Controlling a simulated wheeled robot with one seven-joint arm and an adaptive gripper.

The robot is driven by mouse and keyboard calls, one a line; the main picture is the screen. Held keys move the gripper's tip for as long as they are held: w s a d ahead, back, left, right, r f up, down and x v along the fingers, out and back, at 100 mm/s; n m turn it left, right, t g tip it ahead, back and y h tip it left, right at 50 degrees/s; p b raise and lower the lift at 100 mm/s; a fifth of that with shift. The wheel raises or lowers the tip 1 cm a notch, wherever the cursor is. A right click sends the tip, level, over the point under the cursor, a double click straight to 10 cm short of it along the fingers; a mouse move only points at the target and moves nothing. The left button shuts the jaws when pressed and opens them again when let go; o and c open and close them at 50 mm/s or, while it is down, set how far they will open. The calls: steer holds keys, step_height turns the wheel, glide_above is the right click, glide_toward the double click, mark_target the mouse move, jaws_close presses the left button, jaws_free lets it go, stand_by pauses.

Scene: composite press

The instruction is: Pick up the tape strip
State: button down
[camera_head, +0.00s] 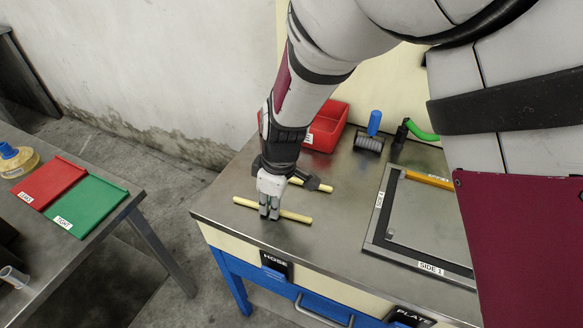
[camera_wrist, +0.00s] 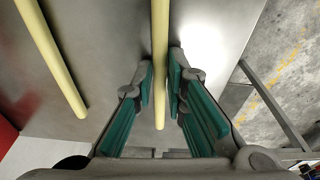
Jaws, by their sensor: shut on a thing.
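Two pale yellow rod-like strips lie on the metal table; I take these to be tape strips. My gripper (camera_head: 268,213) points down at the near tape strip (camera_head: 295,216), close to the table's front edge. In the wrist view, the green-padded fingers (camera_wrist: 164,92) stand on both sides of this strip (camera_wrist: 159,40), shut on it near one end. It still looks level and at or close to the table surface. The other tape strip (camera_head: 322,187) lies behind my gripper, partly hidden by it, and also shows in the wrist view (camera_wrist: 55,60).
A red bin (camera_head: 326,127) and a roller with a blue handle (camera_head: 374,124) stand at the back. A framed plate marked SIDE 1 (camera_head: 425,230) lies to the right. A separate table at left holds red (camera_head: 48,181) and green (camera_head: 87,206) panels.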

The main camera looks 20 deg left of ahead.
steer(key=shift+r, duration=0.1)
steer(key=shift+r, duration=0.5)
steer(key=shift+s+d+r, duration=0.15)
steer(key=shift+d+r, duration=0.05)
steer(key=shift+r, duration=0.45)
steer(key=shift+s+d+r, duration=0.1)
steer(key=shift+d+r, duration=0.1)
steer(key=shift+r, duration=0.4)
steer(key=s+d, duration=0.2)
steer(key=d, duration=0.2)
steer(key=s+d+r, duration=0.1)
steer(key=s+d, duration=0.2)
steer(key=d, duration=0.1)
steer(key=s+d+b, duration=0.1)
steer(key=s+d, duration=0.2)
steer(key=d, duration=0.1)
steer(key=shift+s+d+r, duration=0.15)
steer(key=shift+s+d, duration=0.05)
steer(key=shift+s, duration=0.05)
